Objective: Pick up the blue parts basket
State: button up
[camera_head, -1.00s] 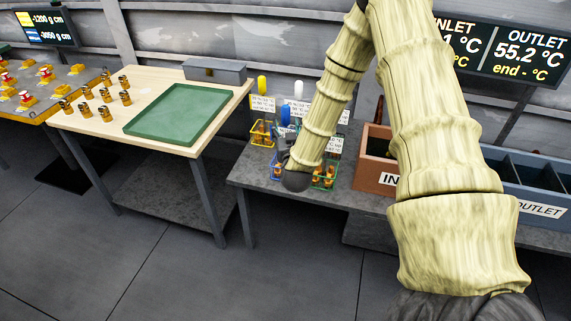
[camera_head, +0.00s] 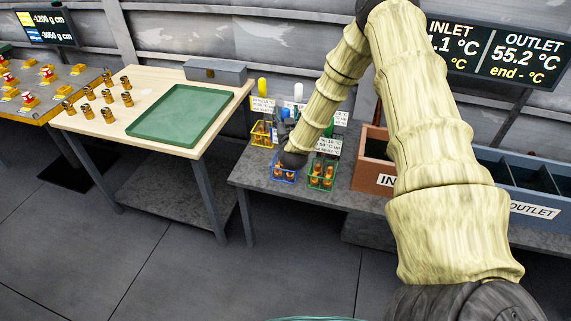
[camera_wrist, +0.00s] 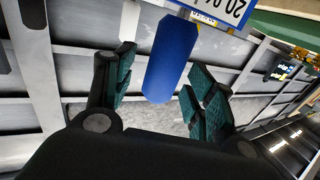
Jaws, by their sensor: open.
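The blue parts basket (camera_head: 284,175) stands on the grey bench in the head view, holding small orange-brown parts, partly hidden by my wrist. A blue cylindrical handle (camera_wrist: 172,55) shows in the wrist view, with a blue-edged white card (camera_wrist: 215,12) above it. My gripper (camera_wrist: 163,92) is open, with its teal-padded fingers on either side of the handle and visible gaps between.
A yellow basket (camera_head: 261,134) stands behind left and a green basket (camera_head: 322,174) close at right. The orange-brown inlet bin (camera_head: 370,178) and blue outlet bin (camera_head: 535,190) are farther right. A wooden table with a green tray (camera_head: 180,114) is left, across a floor gap.

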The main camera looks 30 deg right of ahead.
jog(key=shift+w+d, duration=0.15)
jog(key=shift+w, duration=0.1)
grip_shut()
jog(key=shift+w+r, duration=0.1)
jog(key=shift+r, duration=0.15)
dwell(0.3)
jog(key=shift+r, duration=0.5)
jog(key=shift+r+b, duration=1.25)
jog(key=shift+r, duration=3.05)
